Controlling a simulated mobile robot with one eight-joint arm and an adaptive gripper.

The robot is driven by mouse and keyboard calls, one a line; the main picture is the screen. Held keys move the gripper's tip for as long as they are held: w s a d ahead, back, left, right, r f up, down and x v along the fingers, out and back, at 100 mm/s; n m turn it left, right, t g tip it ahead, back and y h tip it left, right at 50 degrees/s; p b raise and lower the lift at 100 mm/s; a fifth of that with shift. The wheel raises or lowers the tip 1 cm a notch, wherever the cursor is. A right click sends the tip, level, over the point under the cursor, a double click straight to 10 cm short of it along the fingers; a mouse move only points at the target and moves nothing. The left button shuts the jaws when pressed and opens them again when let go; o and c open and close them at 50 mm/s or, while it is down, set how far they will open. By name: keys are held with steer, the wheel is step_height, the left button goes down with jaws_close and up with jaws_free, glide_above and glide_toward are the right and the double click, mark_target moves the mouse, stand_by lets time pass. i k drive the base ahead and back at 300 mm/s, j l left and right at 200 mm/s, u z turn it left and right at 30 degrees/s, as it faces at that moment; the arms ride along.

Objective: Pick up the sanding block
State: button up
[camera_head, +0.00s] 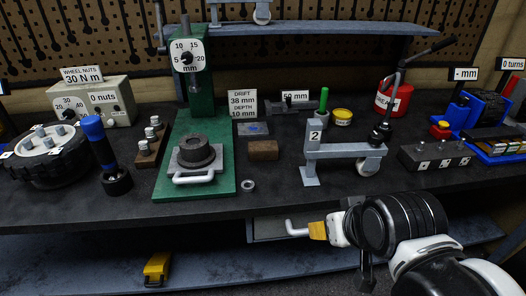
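A small brown block (263,150), which looks like the sanding block, lies on the dark bench top just right of the green press. Nothing covers it from this view. My gripper (322,230) is at the lower right, in front of the bench edge and below the block, well apart from it. Its yellow-tipped end is by the white handle (297,230) of a drawer (266,229) under the bench. I cannot tell whether it touches the handle or how its fingers stand.
The green press (225,165) stands left of the block, with a metal ring (248,186) in front. A grey jack frame (325,152) stands to the right. Behind are a blue pad (254,129) and a sign (243,105). A yellow item (157,268) sits on the lower shelf.

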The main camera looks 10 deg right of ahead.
mark_target(267, 150)
steer(key=i+j, duration=0.25)
steer(key=i, duration=0.2)
steer(key=i+j, duration=0.2)
steer(key=i, duration=0.2)
